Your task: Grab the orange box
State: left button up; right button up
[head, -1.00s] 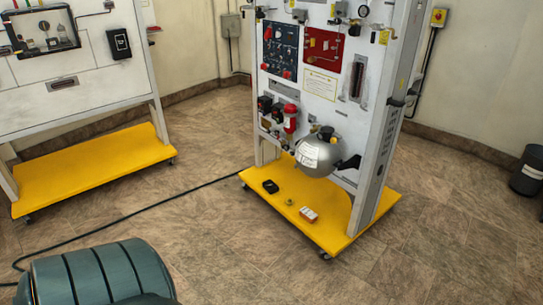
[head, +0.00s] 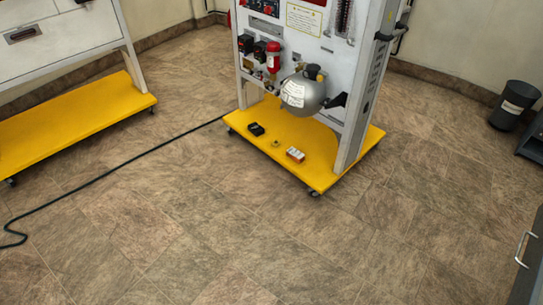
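A small orange-red and white box (head: 295,154) lies on the yellow base platform (head: 315,178) of the trainer stand, near its front edge. A small black object (head: 256,129) and a small yellowish ring-like item (head: 276,143) lie to its left on the same platform. The silver tank (head: 303,93) is mounted on the panel above and behind the box. Neither of my grippers shows in the head view, and the box is apart from everything around it.
A second stand with a yellow base (head: 70,118) is at the left. A black cable (head: 120,167) runs over the floor. A dark bin (head: 514,105) stands at the right, and a grey cabinet (head: 520,265) is at the lower right. The floor in front is clear.

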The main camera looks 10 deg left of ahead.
aim_at(294, 154)
jog(key=z, duration=0.55)
jog(key=i+j+z, duration=0.15)
jog(key=j+z, duration=0.15)
jog(key=i+j+z, duration=0.25)
jog(key=j+z, duration=0.3)
jog(key=j, duration=0.15)
jog(key=i+j+z, duration=0.15)
jog(key=j, duration=0.6)
jog(key=i+j+z, duration=0.1)
jog(key=j, duration=0.65)
jog(key=j+z, duration=0.15)
jog(key=j, duration=0.6)
jog(key=i+j, duration=0.1)
jog(key=j, duration=1.2)
jog(key=i, duration=0.05)
